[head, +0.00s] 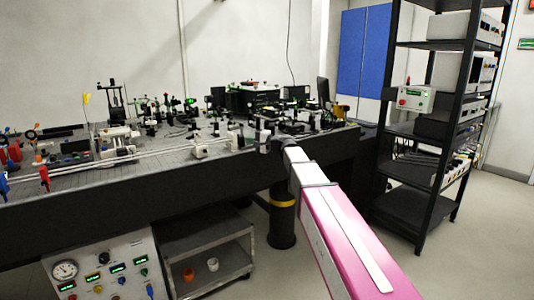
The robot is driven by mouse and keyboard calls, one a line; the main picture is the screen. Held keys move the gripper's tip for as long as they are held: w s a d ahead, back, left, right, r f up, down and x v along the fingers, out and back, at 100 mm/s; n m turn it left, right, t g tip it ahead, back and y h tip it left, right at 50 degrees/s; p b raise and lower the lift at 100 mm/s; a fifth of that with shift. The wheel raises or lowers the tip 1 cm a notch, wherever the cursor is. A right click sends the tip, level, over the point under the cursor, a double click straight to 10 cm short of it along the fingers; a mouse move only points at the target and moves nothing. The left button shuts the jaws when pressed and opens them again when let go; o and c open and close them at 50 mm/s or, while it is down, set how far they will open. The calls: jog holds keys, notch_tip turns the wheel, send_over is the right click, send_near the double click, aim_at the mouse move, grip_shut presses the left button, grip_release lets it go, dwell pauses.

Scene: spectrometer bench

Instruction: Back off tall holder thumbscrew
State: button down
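My pink and white arm reaches from the lower right to the front edge of the optical bench (100,186). My gripper (262,139) is at the arm's far end, among small mounts at that edge. It is too small and dark to tell whether its fingers are open or shut, or touch anything. Many black optic holders stand on the bench. A tall dark holder (115,103) rises at the back left, but I cannot tell if it is the task's one. No thumbscrew can be made out at this size.
White mounts (199,148) stand close left of my gripper. A black shelf rack (458,110) with instruments is at right. Below the bench are a gauge panel (105,268), a grey cart (203,252) and a black cylinder (283,220) with a yellow band. Open floor lies between bench and rack.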

jog(key=shift+w+a+f, duration=0.3)
jog(key=shift+w+a, duration=0.3)
jog(key=shift+w+d+f, duration=0.15)
jog(key=shift+f, duration=0.6)
jog(key=shift+s+a, duration=0.2)
jog(key=shift+s, duration=0.25)
jog(key=shift+d, duration=0.1)
jog(key=v, duration=0.6)
jog(key=shift+s, duration=0.4)
